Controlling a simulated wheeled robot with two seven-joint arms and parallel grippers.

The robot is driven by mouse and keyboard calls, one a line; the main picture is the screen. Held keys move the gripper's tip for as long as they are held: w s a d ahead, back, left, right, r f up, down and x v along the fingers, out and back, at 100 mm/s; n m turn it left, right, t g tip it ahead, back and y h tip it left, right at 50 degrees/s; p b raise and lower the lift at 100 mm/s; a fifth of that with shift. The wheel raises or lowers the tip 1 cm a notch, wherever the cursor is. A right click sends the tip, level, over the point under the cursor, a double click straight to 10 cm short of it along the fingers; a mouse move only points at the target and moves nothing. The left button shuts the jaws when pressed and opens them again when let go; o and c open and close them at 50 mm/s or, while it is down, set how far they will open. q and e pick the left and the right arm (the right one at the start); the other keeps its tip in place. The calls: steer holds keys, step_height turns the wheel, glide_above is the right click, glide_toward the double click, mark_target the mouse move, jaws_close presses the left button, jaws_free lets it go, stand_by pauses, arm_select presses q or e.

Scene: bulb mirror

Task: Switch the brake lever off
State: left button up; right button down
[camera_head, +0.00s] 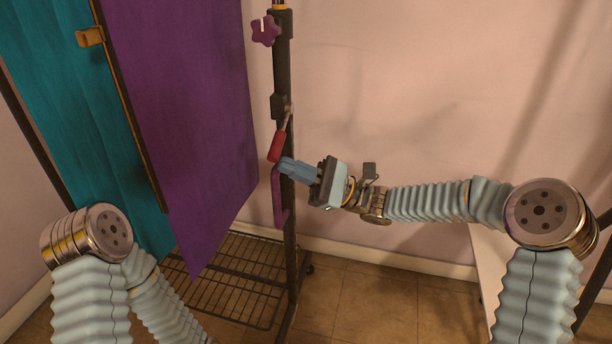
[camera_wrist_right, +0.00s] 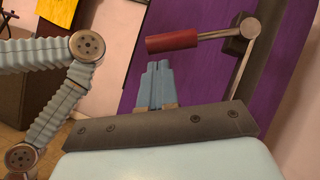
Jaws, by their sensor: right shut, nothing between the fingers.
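The brake lever has a red handle (camera_head: 277,146) on a thin metal rod, pivoting on a dark block (camera_head: 281,106) on the black upright post (camera_head: 290,220). The lever hangs downward in the head view. The red handle also shows in the right wrist view (camera_wrist_right: 172,41), just beyond my fingertips. My right gripper (camera_head: 284,166) is shut and empty, its blue fingers pointing left at the post, close below the handle. In the right wrist view its fingers (camera_wrist_right: 158,66) lie together; I cannot tell whether they touch the handle. My left gripper is out of view.
A purple panel (camera_head: 190,100) and a teal panel (camera_head: 70,110) stand left of the post. A purple knob (camera_head: 265,31) sits higher on the post, and a purple bracket (camera_head: 279,198) is below the lever. A wire rack (camera_head: 225,278) is near the floor. A pale table (camera_head: 492,258) stands at right.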

steer(key=shift+s+a+r, duration=0.15)
steer(key=shift+s+r, duration=0.05)
steer(key=shift+r, duration=0.2)
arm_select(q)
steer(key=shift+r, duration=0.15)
